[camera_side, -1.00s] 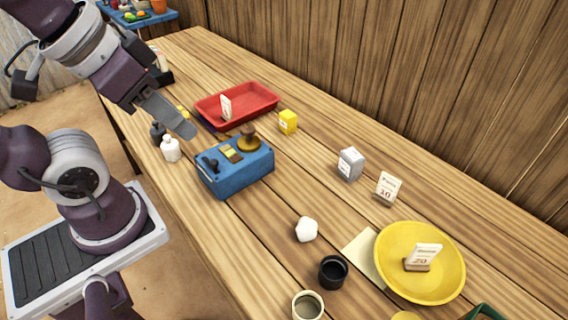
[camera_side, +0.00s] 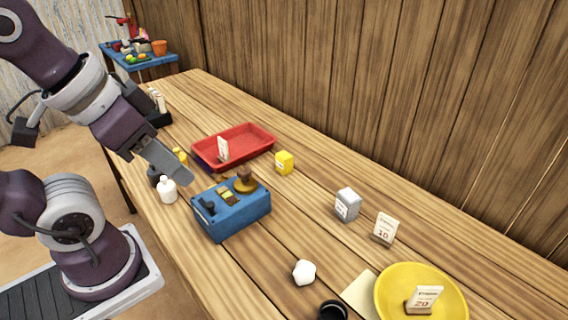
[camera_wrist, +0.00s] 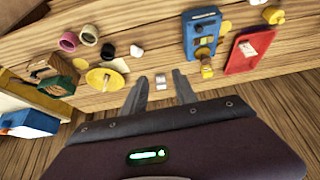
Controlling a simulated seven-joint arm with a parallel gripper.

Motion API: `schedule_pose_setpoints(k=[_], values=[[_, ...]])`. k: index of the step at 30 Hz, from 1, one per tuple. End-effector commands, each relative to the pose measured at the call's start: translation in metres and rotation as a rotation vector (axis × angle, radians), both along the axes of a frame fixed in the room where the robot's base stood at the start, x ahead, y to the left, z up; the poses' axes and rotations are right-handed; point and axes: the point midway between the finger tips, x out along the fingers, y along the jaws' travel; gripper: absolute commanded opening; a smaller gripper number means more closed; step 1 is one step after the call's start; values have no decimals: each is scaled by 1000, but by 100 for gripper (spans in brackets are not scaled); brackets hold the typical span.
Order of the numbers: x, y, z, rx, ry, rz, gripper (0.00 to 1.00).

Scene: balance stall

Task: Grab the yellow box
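The yellow box (camera_side: 284,162) is small and stands on the wooden table, right of the red tray and behind the blue box. It also shows in the wrist view (camera_wrist: 207,72), right of my fingers. My gripper (camera_side: 172,163) is above the table's left part in the side view, apart from the yellow box. In the wrist view my gripper (camera_wrist: 160,80) has its two fingers spread with nothing held.
The blue box (camera_side: 230,218) and red tray (camera_side: 262,135) stand near the yellow box. The grey box (camera_side: 347,204), a price card (camera_side: 384,229), a white lump (camera_side: 304,272) and a yellow plate (camera_side: 450,300) lie to the right. A white bottle (camera_side: 167,190) stands left. Bare table surrounds the yellow box's right side.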

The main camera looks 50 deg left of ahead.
Motion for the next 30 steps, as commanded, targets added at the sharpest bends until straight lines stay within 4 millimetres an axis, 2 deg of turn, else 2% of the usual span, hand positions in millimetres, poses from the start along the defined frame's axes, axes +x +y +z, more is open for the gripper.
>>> schedule_pose_setpoints(k=[1, 5, 13, 15, 17, 20, 21, 23, 24, 26, 27, 29, 30], values=[[0, 0, 0, 0, 0, 0, 46], [0, 0, 0, 0, 0, 0, 71], [1, 0, 0, 1, -1, 0, 71], [13, 5, 2, 16, -11, 13, 71], [42, 16, 6, 47, -34, 37, 71], [123, 51, 9, 133, -109, 74, 71], [159, 69, 7, 166, -145, 78, 71], [210, 94, -3, 203, -199, 74, 71], [241, 111, -14, 219, -234, 65, 71], [284, 136, -36, 231, -289, 44, 71], [309, 150, -55, 227, -325, 26, 71], [340, 172, -86, 207, -384, 3, 71], [356, 184, -109, 186, -426, -10, 71]])
